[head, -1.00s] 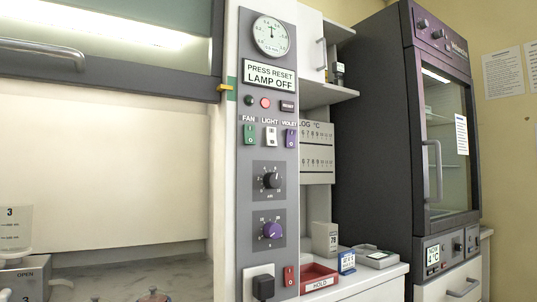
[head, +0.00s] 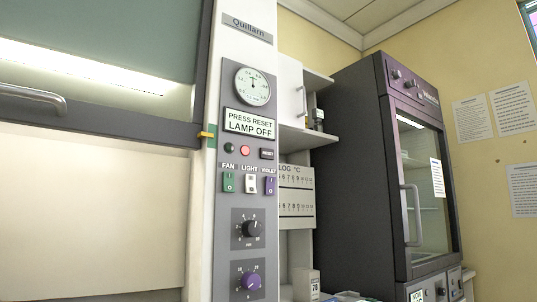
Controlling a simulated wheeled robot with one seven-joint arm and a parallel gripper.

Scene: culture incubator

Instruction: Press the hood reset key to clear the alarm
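The hood's control panel (head: 243,193) is a tall grey strip right of the sash. The reset key (head: 267,154) is a small dark labelled button at the right of a row, beside a red round lamp (head: 245,150) and a dark green one (head: 229,148). Above them a display (head: 249,123) reads "PRESS RESET LAMP OFF". Below are the green fan switch (head: 228,182), white light switch (head: 250,183) and violet switch (head: 270,185). My gripper is not in view.
The hood sash (head: 100,70) with its handle fills the left. A round gauge (head: 252,86) tops the panel and two knobs sit low on it. A dark incubator cabinet (head: 350,165) with a glass door stands at the right. Shelves and a log board (head: 296,190) lie between.

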